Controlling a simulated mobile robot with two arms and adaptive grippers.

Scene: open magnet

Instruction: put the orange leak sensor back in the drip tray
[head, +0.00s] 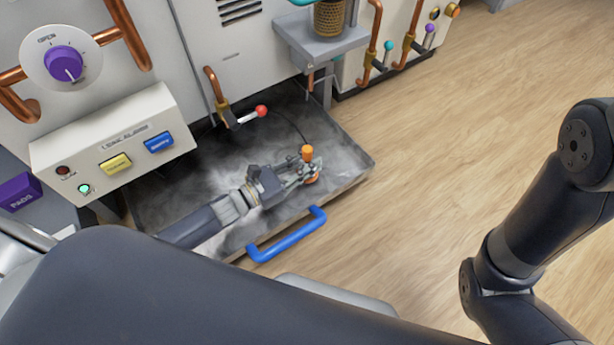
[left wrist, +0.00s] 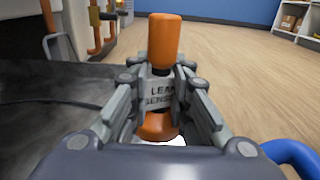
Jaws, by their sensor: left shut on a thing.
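The orange leak sensor (head: 307,152) is upright, with an orange top, a pale labelled band and an orange foot. It also shows in the left wrist view (left wrist: 164,42), where its label is partly covered by the fingers. My left gripper (head: 302,170) is shut around the sensor's middle. The grey drip tray (head: 355,160) lies below the machine, and the sensor is over its front right part. I cannot tell whether the foot touches the tray floor. A thin dark cable runs from the sensor across the tray. My right gripper is not in view.
A blue handle (head: 288,236) sticks out at the tray's front. A red-tipped valve lever (head: 262,111) hangs over the tray's back. A control box (head: 115,143) with buttons stands at the left. A grey shelf (head: 320,45) juts out behind. The wooden floor at right is clear.

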